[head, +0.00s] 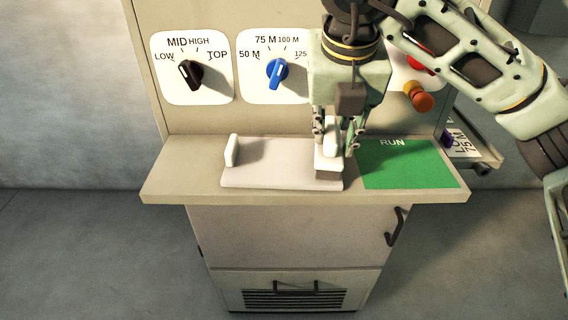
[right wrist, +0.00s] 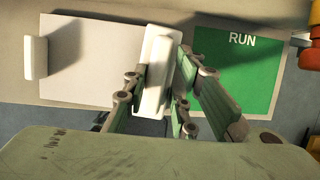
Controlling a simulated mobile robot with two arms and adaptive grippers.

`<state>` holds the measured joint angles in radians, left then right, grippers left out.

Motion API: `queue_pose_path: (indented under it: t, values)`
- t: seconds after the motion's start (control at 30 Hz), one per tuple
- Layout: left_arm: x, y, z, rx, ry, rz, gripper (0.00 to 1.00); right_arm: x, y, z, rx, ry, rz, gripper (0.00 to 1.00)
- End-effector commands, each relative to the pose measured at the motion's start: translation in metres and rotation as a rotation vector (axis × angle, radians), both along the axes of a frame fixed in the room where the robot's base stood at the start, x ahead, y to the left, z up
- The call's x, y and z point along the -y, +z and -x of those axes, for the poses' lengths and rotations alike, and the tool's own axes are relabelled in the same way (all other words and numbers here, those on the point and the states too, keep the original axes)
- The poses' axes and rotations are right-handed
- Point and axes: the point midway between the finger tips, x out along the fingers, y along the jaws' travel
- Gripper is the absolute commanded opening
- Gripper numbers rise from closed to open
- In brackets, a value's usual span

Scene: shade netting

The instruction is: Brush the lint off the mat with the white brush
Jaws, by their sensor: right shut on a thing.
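The white brush (head: 327,164) stands at the right end of the pale mat (head: 265,178) on the shelf. My right gripper (head: 336,148) points down from above and is shut on the brush. In the right wrist view the brush (right wrist: 155,75) sits between the fingers, slightly tilted, over the mat's right edge. I cannot tell whether its underside touches the mat. The mat (right wrist: 90,62) looks bare to the left of the brush, and I make out no lint in either view. My left gripper is not in view.
A small white upright block (head: 232,150) stands at the mat's left end. A green RUN panel (head: 410,165) lies right of the mat. Behind the shelf (head: 170,180) are a black knob (head: 190,73), a blue knob (head: 277,72) and an orange knob (head: 420,99).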

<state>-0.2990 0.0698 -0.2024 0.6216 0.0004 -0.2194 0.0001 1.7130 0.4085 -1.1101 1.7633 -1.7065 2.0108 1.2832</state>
Motion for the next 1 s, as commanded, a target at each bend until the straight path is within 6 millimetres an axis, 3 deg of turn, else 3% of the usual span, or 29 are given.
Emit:
queue_pose_path:
  t: [0.57, 1.0]
  values:
    - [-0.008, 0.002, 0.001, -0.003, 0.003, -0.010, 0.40, -0.001, 0.004, 0.000, 0.004, 0.002, -0.002, 0.00]
    - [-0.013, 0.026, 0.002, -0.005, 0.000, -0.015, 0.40, -0.001, 0.038, 0.000, 0.003, 0.002, -0.001, 0.00]
